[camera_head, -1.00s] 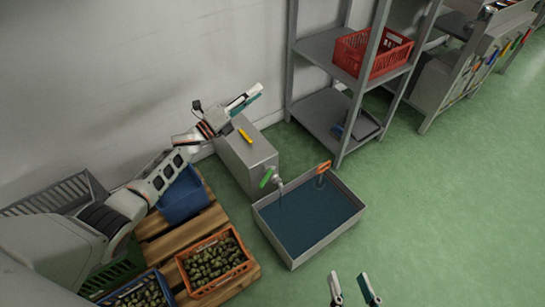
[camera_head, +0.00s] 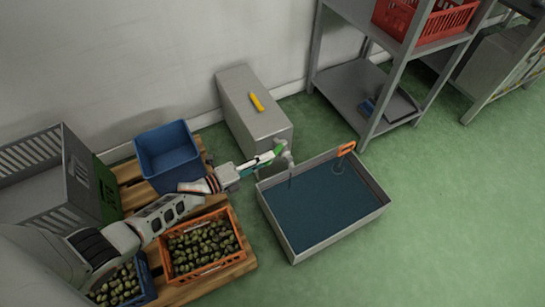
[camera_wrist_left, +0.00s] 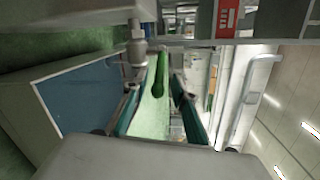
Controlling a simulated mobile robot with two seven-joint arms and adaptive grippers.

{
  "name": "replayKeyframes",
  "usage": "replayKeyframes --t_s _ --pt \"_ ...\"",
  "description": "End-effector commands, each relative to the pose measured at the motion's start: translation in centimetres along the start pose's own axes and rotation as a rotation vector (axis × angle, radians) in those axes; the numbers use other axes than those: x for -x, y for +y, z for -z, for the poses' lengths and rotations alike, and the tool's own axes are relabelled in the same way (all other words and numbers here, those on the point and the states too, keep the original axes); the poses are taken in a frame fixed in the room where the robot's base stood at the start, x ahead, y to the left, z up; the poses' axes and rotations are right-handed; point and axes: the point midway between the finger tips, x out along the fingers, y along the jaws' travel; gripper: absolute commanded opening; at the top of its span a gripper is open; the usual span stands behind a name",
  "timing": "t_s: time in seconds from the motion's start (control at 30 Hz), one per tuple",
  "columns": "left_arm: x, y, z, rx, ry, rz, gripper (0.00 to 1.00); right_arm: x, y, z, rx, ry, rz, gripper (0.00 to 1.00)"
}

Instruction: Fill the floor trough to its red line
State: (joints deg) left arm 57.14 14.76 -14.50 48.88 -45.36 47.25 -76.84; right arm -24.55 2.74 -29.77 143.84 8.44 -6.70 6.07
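The floor trough (camera_head: 318,249) is a grey metal basin of dark blue water; I cannot make out a red line. A tap (camera_head: 287,160) with a green lever (camera_head: 279,149) is at its back left corner. A thin vertical streak under the tap may be running water. My left gripper (camera_head: 266,160) is at the lever. In the left wrist view, the green lever (camera_wrist_left: 161,72) shows between the two spread fingers of the left gripper (camera_wrist_left: 155,88), with gaps on both sides. The trough (camera_wrist_left: 60,128) is at the left there. My right gripper is out of view.
A pallet (camera_head: 130,172) with blue and olive-filled crates is at left, shelving (camera_head: 345,83) behind. Green floor right is clear.

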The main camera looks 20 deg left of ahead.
Motion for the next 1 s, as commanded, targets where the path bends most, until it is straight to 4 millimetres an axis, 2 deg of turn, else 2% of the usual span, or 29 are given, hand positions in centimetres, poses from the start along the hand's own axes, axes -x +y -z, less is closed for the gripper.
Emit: replayKeyframes --t_s 0.1,0.23,0.57,0.67,1.0 --pt "-1.5 0.4 0.3 0.003 0.001 -0.004 0.27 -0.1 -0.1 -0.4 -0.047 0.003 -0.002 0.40" --pt "-2.5 0.3 0.2 0.001 0.001 -0.003 0.27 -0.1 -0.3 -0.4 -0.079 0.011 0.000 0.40" --pt "-2.9 0.1 0.1 -0.001 0.001 -0.002 0.27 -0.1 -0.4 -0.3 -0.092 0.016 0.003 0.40" --pt "-2.9 0.1 0.1 0.000 0.001 -0.002 0.01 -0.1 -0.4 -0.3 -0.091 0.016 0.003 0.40" --pt "-2.9 0.1 0.1 0.000 0.000 -0.002 0.00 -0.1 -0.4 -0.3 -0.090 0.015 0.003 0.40"
